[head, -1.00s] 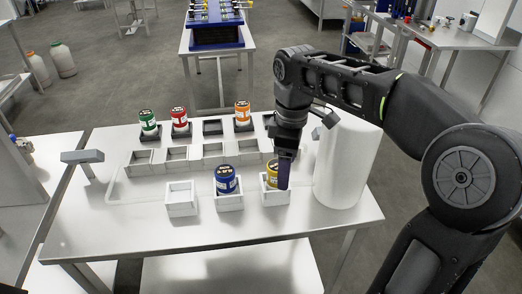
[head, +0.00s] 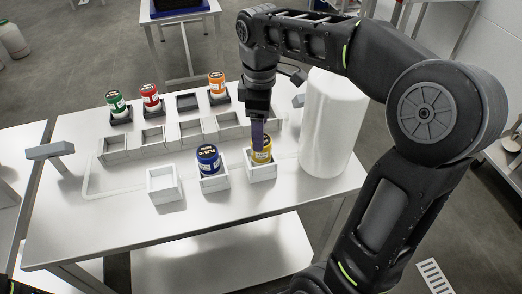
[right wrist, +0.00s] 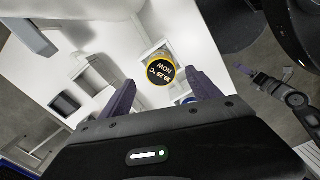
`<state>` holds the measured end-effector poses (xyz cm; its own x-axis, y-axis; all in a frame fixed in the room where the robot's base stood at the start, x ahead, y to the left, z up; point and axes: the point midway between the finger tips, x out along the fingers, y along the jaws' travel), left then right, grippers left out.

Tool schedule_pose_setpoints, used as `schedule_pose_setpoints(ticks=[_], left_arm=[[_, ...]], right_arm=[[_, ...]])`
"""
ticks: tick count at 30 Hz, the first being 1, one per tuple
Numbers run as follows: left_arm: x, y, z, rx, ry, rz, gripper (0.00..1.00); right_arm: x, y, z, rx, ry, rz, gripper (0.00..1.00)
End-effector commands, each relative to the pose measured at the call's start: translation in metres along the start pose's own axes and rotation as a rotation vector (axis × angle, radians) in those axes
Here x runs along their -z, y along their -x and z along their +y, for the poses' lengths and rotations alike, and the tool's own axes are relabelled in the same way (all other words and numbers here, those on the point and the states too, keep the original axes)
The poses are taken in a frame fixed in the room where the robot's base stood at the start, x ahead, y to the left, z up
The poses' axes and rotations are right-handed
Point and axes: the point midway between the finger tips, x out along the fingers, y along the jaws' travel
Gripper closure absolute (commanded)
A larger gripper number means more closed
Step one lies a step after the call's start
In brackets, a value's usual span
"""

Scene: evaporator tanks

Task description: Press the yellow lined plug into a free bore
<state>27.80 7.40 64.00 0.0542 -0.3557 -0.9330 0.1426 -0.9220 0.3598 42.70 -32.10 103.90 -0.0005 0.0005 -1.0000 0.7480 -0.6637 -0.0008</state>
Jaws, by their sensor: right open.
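The yellow lined plug (head: 262,156) stands upright in the right-hand white box (head: 262,173) of the front row. In the right wrist view its round dark top with a yellow rim (right wrist: 160,71) shows a printed temperature and "NOW". My right gripper (head: 257,143) is just above the plug, fingers pointing down. It is open: the wrist view shows its two purple fingers apart, with the plug's top between and beyond the tips. In the head view a finger hides part of the plug.
A blue plug (head: 208,160) stands in the middle white box; the left white box (head: 164,184) is empty. Behind are grey open boxes (head: 152,137), then green (head: 117,103), red (head: 151,97) and orange (head: 217,85) plugs on dark bases. A white cylinder (head: 332,125) stands close right.

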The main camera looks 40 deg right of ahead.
Motion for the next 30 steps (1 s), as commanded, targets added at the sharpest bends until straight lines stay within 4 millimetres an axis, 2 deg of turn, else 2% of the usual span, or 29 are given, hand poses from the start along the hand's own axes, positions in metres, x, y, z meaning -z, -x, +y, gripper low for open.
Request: schedule_pose_setpoints(ticks=[9, 20, 30], left_arm=[[0.000, 0.001, 0.001, 0.000, 0.000, 0.000, 0.32], [-0.001, 0.008, 0.002, 0.003, 0.002, -0.002, 0.32], [-0.001, 0.007, 0.002, 0.003, 0.002, -0.002, 0.32]], right_arm=[[-0.001, -0.004, 0.000, 0.001, 0.000, -0.001, 0.28], [-0.003, -0.049, -0.003, 0.001, 0.001, -0.001, 0.28], [-0.003, -0.052, -0.003, -0.001, 0.000, 0.000, 0.28]])
